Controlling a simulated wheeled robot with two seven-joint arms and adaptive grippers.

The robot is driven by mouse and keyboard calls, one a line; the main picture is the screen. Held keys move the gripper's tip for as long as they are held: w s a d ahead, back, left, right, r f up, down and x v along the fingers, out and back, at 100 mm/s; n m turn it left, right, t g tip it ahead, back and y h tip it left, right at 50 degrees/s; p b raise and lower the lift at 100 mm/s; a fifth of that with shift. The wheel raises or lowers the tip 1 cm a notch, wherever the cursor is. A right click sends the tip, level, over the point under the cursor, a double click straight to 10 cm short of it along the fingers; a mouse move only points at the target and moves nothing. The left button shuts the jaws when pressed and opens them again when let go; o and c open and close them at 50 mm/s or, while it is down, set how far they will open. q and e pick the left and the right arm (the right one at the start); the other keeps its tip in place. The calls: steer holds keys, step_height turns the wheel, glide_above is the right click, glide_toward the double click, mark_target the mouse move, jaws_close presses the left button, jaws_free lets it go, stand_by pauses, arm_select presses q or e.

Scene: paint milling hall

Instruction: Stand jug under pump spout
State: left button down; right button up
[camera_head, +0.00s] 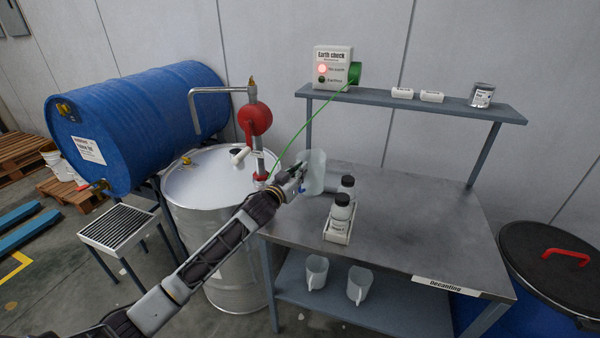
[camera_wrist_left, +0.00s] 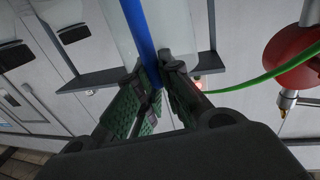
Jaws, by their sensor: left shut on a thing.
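A translucent jug (camera_head: 316,172) is held by my left gripper (camera_head: 302,180) above the table's left end, right of the pump. In the left wrist view the fingers (camera_wrist_left: 158,92) close on a blue strip (camera_wrist_left: 142,32) along the clear jug wall (camera_wrist_left: 185,25); I cannot tell if the strip is its handle. The red hand pump (camera_head: 254,119) stands on the steel drum (camera_head: 205,187); it also shows at the right of the left wrist view (camera_wrist_left: 288,68). Its grey spout (camera_head: 196,112) bends down on the pump's left side, apart from the jug. My right gripper is out of view.
A green cable (camera_head: 309,122) runs from the earth check box (camera_head: 332,68), its red lamp lit, toward the pump. Bottles (camera_head: 341,212) stand in a tray on the grey table (camera_head: 400,225). Two jugs (camera_head: 316,270) stand on its lower shelf. A blue drum (camera_head: 140,120) lies at left.

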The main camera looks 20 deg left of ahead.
arm_select(q)
steer(key=shift+r, duration=0.15)
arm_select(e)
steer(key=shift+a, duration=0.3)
arm_select(q)
steer(key=s+d+r+m+h, duration=0.1)
steer(key=s+d+r+h, duration=0.15)
steer(key=s+r, duration=0.75)
steer(key=s+a+f+n+y+p, duration=0.1)
steer(key=s+f+y+p, duration=0.2)
steer(key=f, duration=0.3)
steer(key=s+a+f+n+y+p, duration=0.1)
steer(key=s+f+n+y+p, duration=0.1)
steer(key=f+p, duration=0.4)
steer(key=shift+s+a+f+t+y, duration=0.25)
steer(key=shift+s+y, duration=0.3)
steer(key=shift+s, duration=0.85)
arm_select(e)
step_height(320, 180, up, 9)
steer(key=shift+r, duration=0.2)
arm_select(q)
steer(key=shift+s+d+n+p, duration=0.1)
steer(key=shift+s+n+p, duration=0.15)
steer(key=shift+p, duration=0.35)
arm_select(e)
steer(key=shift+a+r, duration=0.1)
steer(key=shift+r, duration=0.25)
